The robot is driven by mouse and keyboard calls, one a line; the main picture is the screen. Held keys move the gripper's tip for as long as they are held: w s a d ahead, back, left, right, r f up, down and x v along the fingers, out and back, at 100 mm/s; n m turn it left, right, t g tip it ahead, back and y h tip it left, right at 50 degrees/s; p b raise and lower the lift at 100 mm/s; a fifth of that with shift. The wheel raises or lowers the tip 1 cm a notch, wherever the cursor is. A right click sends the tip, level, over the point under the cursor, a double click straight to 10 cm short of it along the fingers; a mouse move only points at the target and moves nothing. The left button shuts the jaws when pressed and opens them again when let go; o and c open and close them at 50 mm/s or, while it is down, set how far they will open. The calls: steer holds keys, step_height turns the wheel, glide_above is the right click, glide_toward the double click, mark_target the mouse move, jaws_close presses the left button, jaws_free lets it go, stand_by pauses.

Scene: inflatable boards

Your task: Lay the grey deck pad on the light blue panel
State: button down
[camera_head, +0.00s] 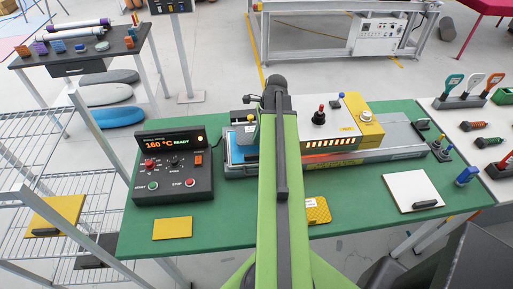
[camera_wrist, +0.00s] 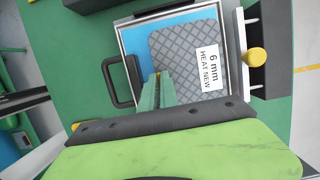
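The grey deck pad (camera_wrist: 184,52) has a diamond pattern and a white label reading "6 mm HEAT NEW". In the wrist view it lies over the light blue panel (camera_wrist: 135,40), which shows along the top and left; the height between them is unclear. The panel sits in a framed tray and also shows in the head view (camera_head: 236,153). My gripper (camera_wrist: 159,78) is at the pad's left edge, its green fingers close together. My arm hides the pad in the head view.
A black tray handle (camera_wrist: 121,81) is left of the fingers and a yellow knob (camera_wrist: 256,57) to the right. On the green table (camera_head: 225,215) are a control box (camera_head: 172,168) reading 160 °C READY, a yellow sheet (camera_head: 172,228) and a white board (camera_head: 410,188).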

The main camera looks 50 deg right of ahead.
step_height(320, 180, down, 4)
steer(key=b, duration=0.4)
steer(key=shift+r, duration=0.25)
steer(key=c, duration=2.1)
jaws_free()
steer(key=shift+f, duration=0.25)
steer(key=o, duration=0.5)
steer(key=shift+r, duration=0.1)
steer(key=shift+r, duration=0.1)
steer(key=p+v, duration=1.2)
steer(key=shift+w+a, duration=0.1)
